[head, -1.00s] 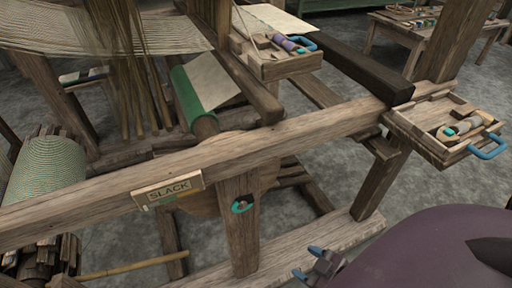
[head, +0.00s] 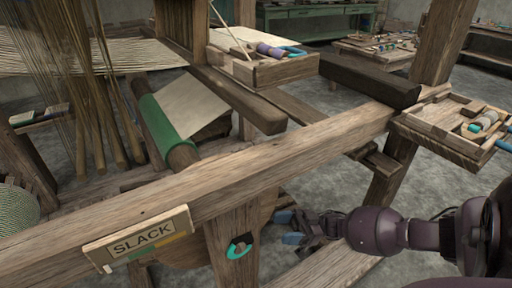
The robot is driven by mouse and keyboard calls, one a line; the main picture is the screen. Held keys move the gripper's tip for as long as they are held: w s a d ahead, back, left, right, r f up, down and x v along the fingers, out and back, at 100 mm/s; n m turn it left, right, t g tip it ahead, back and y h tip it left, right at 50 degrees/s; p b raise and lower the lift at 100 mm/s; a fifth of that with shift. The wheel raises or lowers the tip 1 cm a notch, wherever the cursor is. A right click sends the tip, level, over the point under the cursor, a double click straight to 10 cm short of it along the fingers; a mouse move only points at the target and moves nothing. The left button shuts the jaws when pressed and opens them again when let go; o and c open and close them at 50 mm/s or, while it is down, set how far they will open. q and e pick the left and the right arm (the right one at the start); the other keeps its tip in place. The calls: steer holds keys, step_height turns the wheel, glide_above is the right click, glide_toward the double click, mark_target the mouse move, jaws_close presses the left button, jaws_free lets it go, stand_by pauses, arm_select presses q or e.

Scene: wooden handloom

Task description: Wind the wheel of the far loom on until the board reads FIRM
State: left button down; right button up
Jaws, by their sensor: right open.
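The board (head: 146,239) is fixed to the front of the long wooden beam and reads SLACK, with a coloured strip along its lower edge. A round wooden wheel (head: 185,254) shows partly under the beam; the beam and the post hide most of it. My right gripper (head: 287,228) comes in from the right, just right of the post and below the beam. Its blue-tipped fingers are apart and empty, and I cannot tell whether they touch the wheel. My left gripper is out of view.
The long beam (head: 300,146) crosses above my right gripper. A wooden tray (head: 462,130) with spools sits at the beam's right end, and another box (head: 268,68) stands behind. Warp threads hang at left. Open grey floor shows below the beam at right.

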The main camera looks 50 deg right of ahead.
steer(key=w+d+r+n+g+y+b, duration=0.2)
steer(key=w+d+r+n+g+y, duration=0.15)
steer(key=d+g, duration=0.25)
steer(key=shift+n, duration=0.25)
steer(key=p+x, duration=0.1)
steer(key=x, duration=0.9)
steer(key=shift+a+r, duration=0.15)
steer(key=shift+r, duration=0.05)
steer(key=shift+c, duration=0.4)
jaws_close()
